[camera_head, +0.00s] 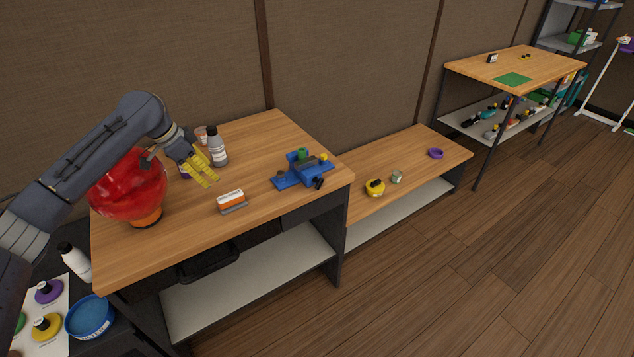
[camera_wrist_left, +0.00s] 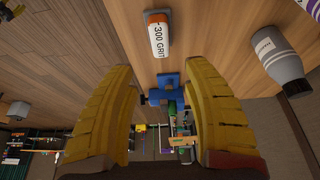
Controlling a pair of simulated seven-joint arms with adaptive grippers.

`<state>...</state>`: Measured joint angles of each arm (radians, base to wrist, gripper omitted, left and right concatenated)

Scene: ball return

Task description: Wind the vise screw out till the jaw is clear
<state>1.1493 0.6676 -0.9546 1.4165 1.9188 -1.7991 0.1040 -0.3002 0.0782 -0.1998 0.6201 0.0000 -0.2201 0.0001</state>
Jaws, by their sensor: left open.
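The blue vise (camera_head: 301,170) sits near the right end of the wooden workbench, with a green piece and a yellow piece at its jaws and a dark handle at its front. The screw's state is too small to tell.
An orange-and-white 300 grit block (camera_head: 231,201) lies between gripper and vise, toward the front edge. A grey bottle (camera_head: 217,147) stands behind the gripper. A large red ball (camera_head: 128,185) rests on an orange base at left. The front middle of the bench (camera_head: 180,240) is clear.

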